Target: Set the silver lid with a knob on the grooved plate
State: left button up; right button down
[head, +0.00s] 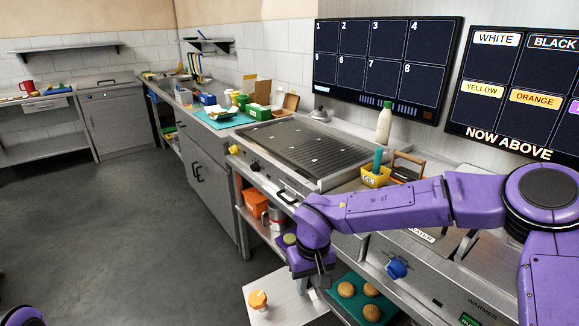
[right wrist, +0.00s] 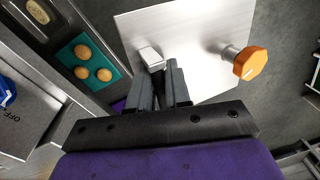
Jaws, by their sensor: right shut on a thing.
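A small silver dome that looks like the lid with a knob (head: 320,114) stands behind the grill, near the wall. The dark grooved plate (head: 305,147) lies on the counter, with nothing large on it. My right gripper (head: 313,282) is low in front of the counter, well away from both. In the right wrist view its fingers (right wrist: 162,80) are close together, shut on what seems to be a small silver block (right wrist: 149,56) at their tips. The rest of that piece is hidden. My left gripper is not in view.
A pale metal panel (head: 290,308) lies under my right gripper, with an orange-topped piece (head: 258,299) on it. A teal tray (right wrist: 70,53) of buns is beside it. A white bottle (head: 384,123) and a yellow caddy (head: 375,177) stand right of the grill.

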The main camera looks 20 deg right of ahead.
aim_at(322, 154)
jog(key=z, duration=1.15)
jog(key=k, duration=0.1)
jog(key=u, duration=2.05)
jog(key=i, duration=0.8)
jog(key=z, duration=1.05)
jog(key=i, duration=0.65)
jog(key=z, duration=0.6)
